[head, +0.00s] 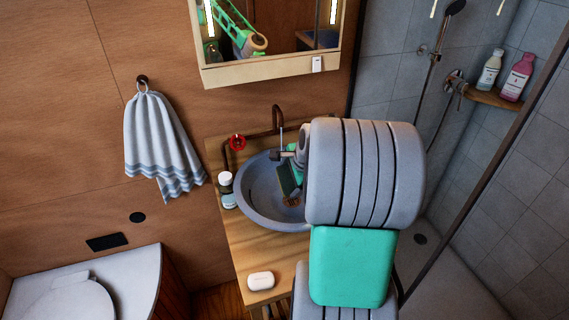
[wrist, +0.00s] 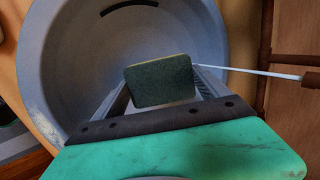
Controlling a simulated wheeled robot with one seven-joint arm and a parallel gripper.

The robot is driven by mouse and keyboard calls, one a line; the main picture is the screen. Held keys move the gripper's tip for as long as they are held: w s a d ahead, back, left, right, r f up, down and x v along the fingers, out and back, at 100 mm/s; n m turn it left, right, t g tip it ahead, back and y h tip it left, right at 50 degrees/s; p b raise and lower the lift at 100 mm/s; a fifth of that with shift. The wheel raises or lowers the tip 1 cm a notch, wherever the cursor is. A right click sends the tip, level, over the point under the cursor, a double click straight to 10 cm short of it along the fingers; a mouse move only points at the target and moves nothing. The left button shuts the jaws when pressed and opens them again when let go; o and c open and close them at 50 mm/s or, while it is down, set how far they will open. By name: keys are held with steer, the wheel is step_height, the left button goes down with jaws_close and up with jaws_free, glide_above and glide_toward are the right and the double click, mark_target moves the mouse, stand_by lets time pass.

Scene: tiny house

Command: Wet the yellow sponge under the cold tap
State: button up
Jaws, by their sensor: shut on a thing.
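The sponge (wrist: 160,82) shows in the wrist view with its dark green scouring face toward the camera and a thin yellow edge on top. My gripper (wrist: 163,90) is shut on it, one finger at each side, over the grey round basin (wrist: 75,50). The brown tap (head: 277,112) stands at the back of the basin. A thin white stream (wrist: 245,72) runs from its spout toward the sponge's right side. I cannot tell whether it touches the sponge. A red knob (head: 237,142) is left of the tap. No cold knob is visible; my arm covers the right of the counter.
A small dark bottle with a white cap (head: 226,190) stands left of the basin. White soap (head: 261,281) lies at the wooden counter's front. A mirror cabinet (head: 270,72) hangs above. A striped towel (head: 160,140) hangs left, above a toilet (head: 70,300). The shower is right.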

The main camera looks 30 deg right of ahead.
stand_by(0.4)
steer(key=shift+s+r, duration=0.15)
steer(key=shift+r, duration=0.1)
steer(key=s+r+p, duration=0.1)
steer(key=s+a+r+p, duration=0.2)
steer(key=s, duration=0.1)
steer(key=shift+s+r, duration=0.1)
steer(key=shift+r, duration=0.1)
stand_by(0.4)
